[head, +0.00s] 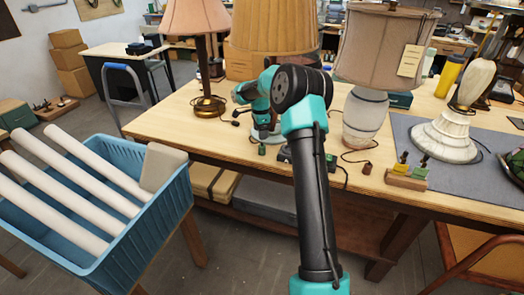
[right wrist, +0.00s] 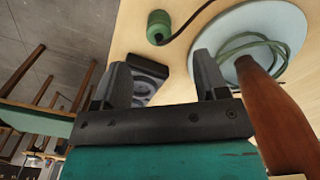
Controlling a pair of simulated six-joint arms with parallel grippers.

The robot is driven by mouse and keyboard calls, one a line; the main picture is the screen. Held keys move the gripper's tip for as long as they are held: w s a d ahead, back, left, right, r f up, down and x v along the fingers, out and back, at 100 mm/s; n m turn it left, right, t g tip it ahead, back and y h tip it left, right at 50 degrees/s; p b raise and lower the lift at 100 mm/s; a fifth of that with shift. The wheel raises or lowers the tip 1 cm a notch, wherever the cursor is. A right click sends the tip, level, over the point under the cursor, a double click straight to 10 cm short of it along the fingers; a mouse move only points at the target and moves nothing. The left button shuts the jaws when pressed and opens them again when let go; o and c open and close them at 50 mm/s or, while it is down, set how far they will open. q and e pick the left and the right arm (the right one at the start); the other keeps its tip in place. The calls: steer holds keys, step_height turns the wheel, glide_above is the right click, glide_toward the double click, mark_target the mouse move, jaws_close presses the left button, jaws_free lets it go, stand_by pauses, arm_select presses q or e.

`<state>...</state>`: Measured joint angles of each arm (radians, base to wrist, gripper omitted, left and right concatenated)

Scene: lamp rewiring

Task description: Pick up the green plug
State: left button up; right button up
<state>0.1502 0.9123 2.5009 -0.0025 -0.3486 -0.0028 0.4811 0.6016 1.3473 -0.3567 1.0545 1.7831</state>
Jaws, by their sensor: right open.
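The green plug (head: 262,149) is a small cylinder on the front part of the wooden table, below the middle lamp. In the right wrist view, the green plug (right wrist: 158,25) lies beyond the fingertips, near the top, with a dark cord running right from it. My left gripper is not in view.
A dark box (right wrist: 151,78) shows between the fingers in the wrist view, near the table edge. The pale round lamp base (right wrist: 262,42) with coiled green cord lies right. Other lamps, a brown plug (head: 367,168) and a wooden block (head: 406,181) with small plugs stand right.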

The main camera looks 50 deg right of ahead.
mark_target(261, 145)
steer(key=shift+f, duration=2.1)
steer(key=shift+s+f, duration=0.2)
steer(key=shift+f, duration=2.4)
steer(key=c, duration=1)
steer(key=shift+r, duration=0.1)
steer(key=shift+r, duration=1.3)
steer(key=s+a+r, duration=0.2)
steer(key=s+a, duration=0.8)
steer(key=a, duration=0.2)
steer(key=shift+s, duration=0.3)
